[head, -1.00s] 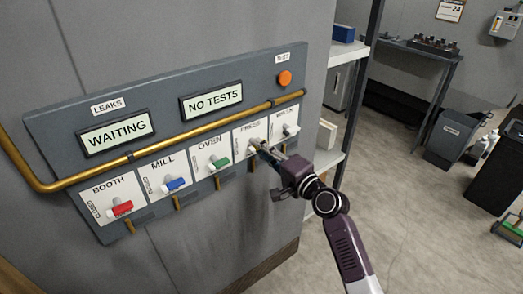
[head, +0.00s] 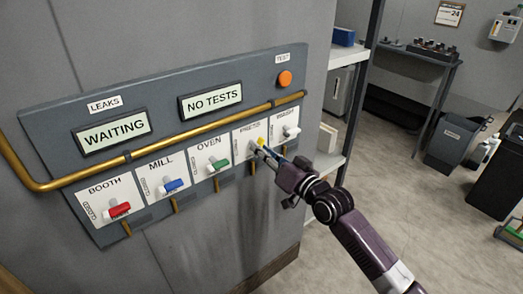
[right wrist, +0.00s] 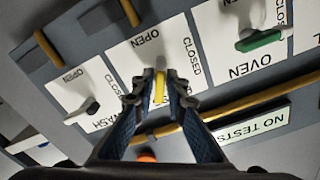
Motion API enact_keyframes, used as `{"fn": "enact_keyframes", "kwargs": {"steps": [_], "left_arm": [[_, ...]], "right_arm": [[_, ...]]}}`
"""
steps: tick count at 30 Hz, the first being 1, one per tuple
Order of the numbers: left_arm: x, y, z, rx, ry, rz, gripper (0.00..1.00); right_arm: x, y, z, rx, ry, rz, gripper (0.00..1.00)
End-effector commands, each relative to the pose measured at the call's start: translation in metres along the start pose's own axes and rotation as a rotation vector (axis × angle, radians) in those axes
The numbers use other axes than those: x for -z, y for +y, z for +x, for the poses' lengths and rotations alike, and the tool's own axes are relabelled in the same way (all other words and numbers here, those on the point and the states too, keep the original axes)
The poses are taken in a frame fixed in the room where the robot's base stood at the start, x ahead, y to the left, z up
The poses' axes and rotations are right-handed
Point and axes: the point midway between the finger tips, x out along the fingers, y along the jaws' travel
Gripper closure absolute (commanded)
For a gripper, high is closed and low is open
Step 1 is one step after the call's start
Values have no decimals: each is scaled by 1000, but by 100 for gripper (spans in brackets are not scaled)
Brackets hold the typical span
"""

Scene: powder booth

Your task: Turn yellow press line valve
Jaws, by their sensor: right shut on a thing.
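The yellow press valve handle (head: 261,142) sits on the PRESS plate, between the OVEN and WASH plates. My right gripper (head: 264,152) is shut on it, its fingers reaching in from the lower right. In the right wrist view the yellow handle (right wrist: 160,92) stands between the two fingertips of my right gripper (right wrist: 159,88). There it runs crosswise to the green handle. The fingers hide parts of the handle and plate. My left gripper is not in view.
The green oven handle (head: 217,164) and white wash handle (head: 291,131) flank the press plate. Blue (head: 173,186) and red (head: 119,210) handles are further left. A brass pipe (head: 205,126) crosses the panel above. Displays read WAITING and NO TESTS. A shelf stands right.

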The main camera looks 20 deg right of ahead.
Motion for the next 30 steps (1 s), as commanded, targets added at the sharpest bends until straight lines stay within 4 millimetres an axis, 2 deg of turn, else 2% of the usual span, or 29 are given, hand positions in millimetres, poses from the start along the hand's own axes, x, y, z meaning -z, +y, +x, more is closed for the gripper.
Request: {"fn": "enact_keyframes", "kwargs": {"steps": [6, 15, 30], "left_arm": [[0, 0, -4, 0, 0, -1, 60], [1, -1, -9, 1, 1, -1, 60], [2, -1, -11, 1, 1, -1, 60]], "right_arm": [[-1, 1, 0, -2, -5, -196, 100], [-2, 1, 0, -1, -5, -391, 100], [-2, 1, 0, -2, -5, -496, 100]]}}
